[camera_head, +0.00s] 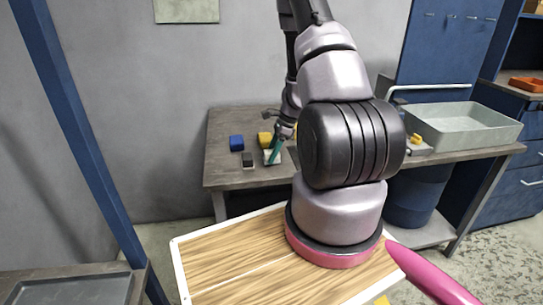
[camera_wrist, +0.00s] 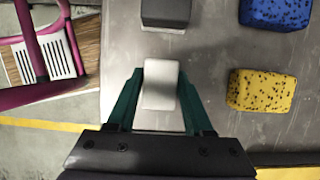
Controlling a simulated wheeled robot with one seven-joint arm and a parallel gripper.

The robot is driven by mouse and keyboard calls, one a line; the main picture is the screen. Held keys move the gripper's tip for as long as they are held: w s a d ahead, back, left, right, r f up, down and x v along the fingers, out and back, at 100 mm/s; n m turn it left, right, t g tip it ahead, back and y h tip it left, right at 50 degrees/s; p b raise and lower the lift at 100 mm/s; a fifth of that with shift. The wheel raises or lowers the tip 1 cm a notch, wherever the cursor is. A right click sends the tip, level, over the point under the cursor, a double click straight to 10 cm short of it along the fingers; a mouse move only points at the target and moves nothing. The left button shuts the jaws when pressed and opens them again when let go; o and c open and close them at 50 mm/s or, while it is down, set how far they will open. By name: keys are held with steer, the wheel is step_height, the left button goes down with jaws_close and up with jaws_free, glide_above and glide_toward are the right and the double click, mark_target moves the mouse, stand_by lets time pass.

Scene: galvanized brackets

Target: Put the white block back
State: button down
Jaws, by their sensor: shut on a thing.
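The white block (camera_wrist: 160,84) is between the two green fingers of my gripper (camera_wrist: 159,78) in the wrist view. My gripper is shut on it. In the head view my gripper (camera_head: 273,156) points down at the left part of the grey workbench (camera_head: 228,178), and the white block beside its fingertips is small and partly hidden. I cannot tell whether the block touches the bench top or is slightly above it.
A black-and-white block (camera_wrist: 165,12), a blue speckled block (camera_wrist: 275,12) and a yellow speckled block (camera_wrist: 261,90) lie close by. A grey bin (camera_head: 462,127) stands on the bench's right part. The bench's left front edge (camera_head: 211,187) is near.

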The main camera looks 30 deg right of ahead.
steer(key=shift+f, duration=0.35)
steer(key=shift+f, duration=0.1)
steer(key=shift+c, duration=1.5)
jaws_free()
